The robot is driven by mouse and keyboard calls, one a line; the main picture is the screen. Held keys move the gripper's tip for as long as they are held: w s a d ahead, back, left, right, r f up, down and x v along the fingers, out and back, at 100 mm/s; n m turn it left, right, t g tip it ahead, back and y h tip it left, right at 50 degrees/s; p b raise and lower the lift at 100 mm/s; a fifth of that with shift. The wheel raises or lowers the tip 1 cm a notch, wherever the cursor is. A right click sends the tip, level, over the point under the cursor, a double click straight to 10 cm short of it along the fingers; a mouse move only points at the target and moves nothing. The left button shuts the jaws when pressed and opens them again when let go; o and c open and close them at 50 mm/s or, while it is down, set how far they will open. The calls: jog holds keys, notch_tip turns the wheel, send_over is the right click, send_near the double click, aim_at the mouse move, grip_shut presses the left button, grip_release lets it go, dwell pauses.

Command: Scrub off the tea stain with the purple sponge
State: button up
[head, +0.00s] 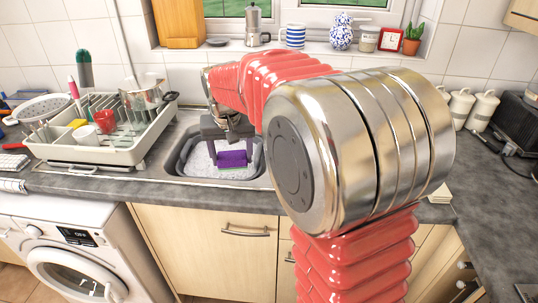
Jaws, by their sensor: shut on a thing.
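My gripper (229,147) reaches down into the sink in the head view. It is shut on the purple sponge (231,159), which lies between its dark fingers. A thin green layer shows along the sponge's lower edge. The sponge is at or just above the white suds in the sink; I cannot tell whether it touches anything under it. The sink (178,177) has a metal rim and a grey basin inside it filled with foam. I cannot make out a tea stain; the foam, gripper and sponge cover much of the basin.
A dish rack (75,153) with a red cup (104,121) and other dishes stands left of the sink.

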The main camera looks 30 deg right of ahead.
jog(key=w+a+r+n, duration=0.1)
jog(key=w+a, duration=0.6)
jog(key=shift+a+r, duration=0.2)
jog(key=shift+a, duration=0.05)
jog(key=shift+d, duration=0.15)
